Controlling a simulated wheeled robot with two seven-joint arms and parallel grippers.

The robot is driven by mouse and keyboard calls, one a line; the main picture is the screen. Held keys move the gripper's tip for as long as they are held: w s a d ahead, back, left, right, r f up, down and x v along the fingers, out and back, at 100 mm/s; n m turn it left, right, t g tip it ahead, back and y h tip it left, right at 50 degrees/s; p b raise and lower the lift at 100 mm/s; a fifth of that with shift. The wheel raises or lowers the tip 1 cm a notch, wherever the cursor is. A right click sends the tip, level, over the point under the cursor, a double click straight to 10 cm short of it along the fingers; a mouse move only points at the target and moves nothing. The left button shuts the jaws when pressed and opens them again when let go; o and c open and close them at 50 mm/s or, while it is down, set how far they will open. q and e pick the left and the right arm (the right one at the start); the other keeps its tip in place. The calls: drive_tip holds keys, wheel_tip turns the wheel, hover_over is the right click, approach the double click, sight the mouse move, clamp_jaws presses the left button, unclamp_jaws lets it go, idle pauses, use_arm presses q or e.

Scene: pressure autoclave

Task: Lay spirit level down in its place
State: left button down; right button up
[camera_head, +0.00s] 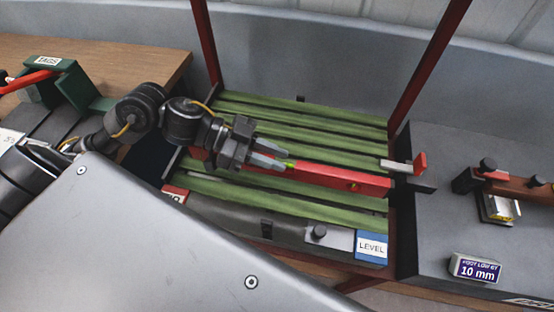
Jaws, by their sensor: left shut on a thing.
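The spirit level (335,177) is a long red bar with small yellow vials. It lies lengthwise over the green slats (300,125) of a rack in the middle of the view. My left gripper (277,160) comes in from the left and is shut on the level left of its middle. The level's left part is largely hidden behind the gripper. I cannot tell whether the level touches the slats. A blue and white LEVEL label (371,247) is at the rack's front right corner. My right gripper is not in view.
Dark red posts (206,42) rise at the rack's back corners. A small bracket with a red end (419,163) stands at its right edge. On the grey surface at right are a clamp-like device (489,180) and a "10 mm" block (475,268). A green TAGS holder (52,75) is at left.

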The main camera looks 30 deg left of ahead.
use_arm(q)
drive_tip(key=shift+w+a+f+p, duration=0.15)
drive_tip(key=shift+w+a+f, duration=0.55)
drive_tip(key=shift+w+f, duration=0.9)
drive_tip(key=shift+w+a+f+p, duration=0.2)
drive_tip(key=shift+w+a+f, duration=0.5)
drive_tip(key=shift+w+f, duration=0.9)
drive_tip(key=shift+w+a+f+p, duration=0.15)
drive_tip(key=shift+w+a+f, duration=0.55)
drive_tip(key=shift+w+f, duration=0.9)
drive_tip(key=shift+s+f, duration=0.45)
drive_tip(key=shift+f, duration=0.25)
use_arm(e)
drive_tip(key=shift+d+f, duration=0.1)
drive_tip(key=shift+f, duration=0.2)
use_arm(q)
drive_tip(key=shift+f, duration=0.1)
drive_tip(key=c, duration=1.3)
unclamp_jaws()
drive_tip(key=shift+o, duration=0.2)
